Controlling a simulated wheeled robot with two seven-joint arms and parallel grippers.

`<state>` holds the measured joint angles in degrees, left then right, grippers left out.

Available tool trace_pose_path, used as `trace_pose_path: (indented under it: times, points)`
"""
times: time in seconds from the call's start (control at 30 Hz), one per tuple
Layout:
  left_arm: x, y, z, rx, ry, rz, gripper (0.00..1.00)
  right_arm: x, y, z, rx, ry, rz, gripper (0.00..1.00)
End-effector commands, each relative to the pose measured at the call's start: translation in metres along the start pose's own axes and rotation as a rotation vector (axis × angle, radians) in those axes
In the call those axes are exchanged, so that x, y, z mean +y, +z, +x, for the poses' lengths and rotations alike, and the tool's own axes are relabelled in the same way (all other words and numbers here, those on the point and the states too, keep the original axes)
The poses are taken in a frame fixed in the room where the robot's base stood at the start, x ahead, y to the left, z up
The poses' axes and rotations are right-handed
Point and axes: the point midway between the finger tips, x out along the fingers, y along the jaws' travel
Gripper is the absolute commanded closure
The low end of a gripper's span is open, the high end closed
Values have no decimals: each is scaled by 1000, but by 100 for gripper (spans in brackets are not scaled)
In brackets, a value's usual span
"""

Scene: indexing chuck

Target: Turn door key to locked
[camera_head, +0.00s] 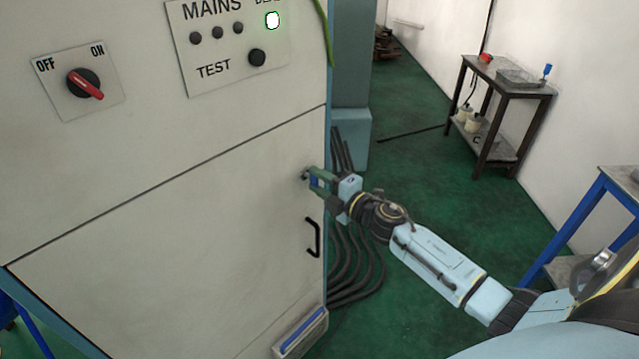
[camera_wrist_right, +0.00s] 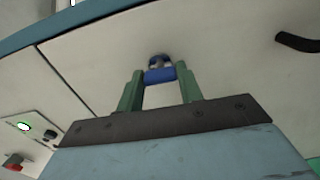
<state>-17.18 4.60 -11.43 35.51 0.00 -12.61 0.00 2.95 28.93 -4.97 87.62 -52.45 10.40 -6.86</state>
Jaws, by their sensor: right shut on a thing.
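The door key has a blue head (camera_wrist_right: 160,75) and sits in a round metal lock (camera_wrist_right: 158,60) on the pale cabinet door (camera_head: 200,230). My right gripper (camera_head: 316,180) is at the door's right edge, above the black handle (camera_head: 313,238). In the right wrist view its green fingers (camera_wrist_right: 160,86) are shut on the blue key head, one on each side. The key's shaft and the lock's marks are too small or hidden to read. My left gripper is not in view.
Above the door are a red OFF/ON switch (camera_head: 85,84), pointing to the lower right, and a MAINS panel (camera_head: 228,42) with a lit lamp. Black cables (camera_head: 350,265) run down beside the cabinet. A small table (camera_head: 500,110) stands at the back right; green floor lies between.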

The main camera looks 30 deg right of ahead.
Motion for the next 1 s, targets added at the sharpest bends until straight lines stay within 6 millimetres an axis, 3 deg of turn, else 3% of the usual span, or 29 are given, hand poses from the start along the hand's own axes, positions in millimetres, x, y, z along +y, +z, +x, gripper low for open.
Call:
trace_pose_path:
  times: [0.63, 0.67, 0.8, 1.0]
  points:
    - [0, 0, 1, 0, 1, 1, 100, 0, 0, 0, 0, 0, -49, 86]
    - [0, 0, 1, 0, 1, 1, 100, 0, 0, 0, 0, -1, -49, 60]
    - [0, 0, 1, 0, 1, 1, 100, 0, 0, 0, 0, 0, -48, 42]
    - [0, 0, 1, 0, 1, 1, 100, 0, 0, 0, 0, 0, -46, 42]
